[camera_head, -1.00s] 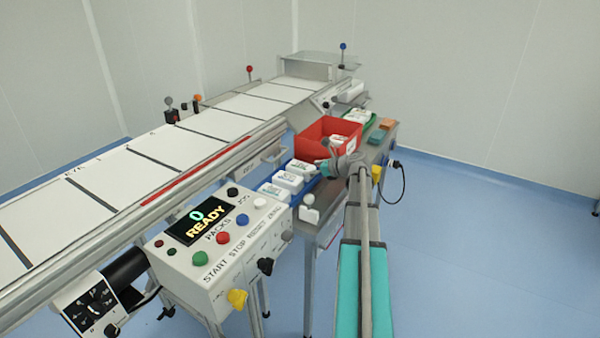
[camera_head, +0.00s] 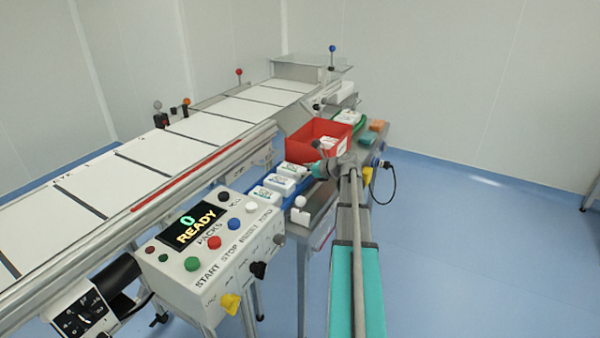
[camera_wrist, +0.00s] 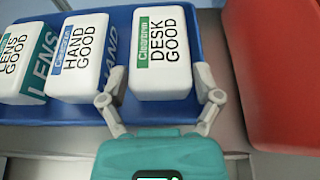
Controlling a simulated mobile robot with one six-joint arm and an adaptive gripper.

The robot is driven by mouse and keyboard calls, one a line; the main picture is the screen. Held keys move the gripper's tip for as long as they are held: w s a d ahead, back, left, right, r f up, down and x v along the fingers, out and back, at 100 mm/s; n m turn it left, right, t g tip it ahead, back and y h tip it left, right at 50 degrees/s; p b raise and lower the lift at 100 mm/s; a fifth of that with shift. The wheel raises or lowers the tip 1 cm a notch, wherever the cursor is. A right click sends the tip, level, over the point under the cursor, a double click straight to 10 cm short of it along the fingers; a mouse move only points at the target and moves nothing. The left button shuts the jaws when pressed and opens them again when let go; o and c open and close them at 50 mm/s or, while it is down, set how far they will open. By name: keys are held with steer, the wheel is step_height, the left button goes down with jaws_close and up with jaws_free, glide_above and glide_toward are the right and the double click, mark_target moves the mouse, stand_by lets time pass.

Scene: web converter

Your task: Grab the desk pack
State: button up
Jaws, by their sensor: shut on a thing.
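The desk pack (camera_wrist: 160,55), a white block with a green band and "DESK GOOD" lettering, is at the right end of the blue tray (camera_wrist: 225,20) in the wrist view. My gripper (camera_wrist: 160,84) has one finger on each side of its near end and is shut on it. I cannot tell whether the pack is lifted off the tray. In the head view my gripper (camera_head: 322,166) is low at the tray, and the arm partly hides the spot.
The hand pack (camera_wrist: 78,55) and lens pack (camera_wrist: 18,65) are to the left in the tray. A red bin (camera_head: 325,128) stands close behind, its wall at right in the wrist view (camera_wrist: 280,70). The control box (camera_head: 205,260) and conveyor (camera_head: 135,180) are to the left.

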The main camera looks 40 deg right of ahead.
steer(key=shift+r+p, duration=1.45)
steer(key=shift+r, duration=0.15)
steer(key=s+d+r+p, duration=0.2)
steer(key=s+r+p, duration=0.7)
steer(key=s, duration=0.4)
steer(key=shift+s+d+r+p, duration=0.3)
steer(key=shift+s+d+p, duration=0.05)
steer(key=shift+s+d, duration=0.05)
steer(key=shift+r, duration=0.1)
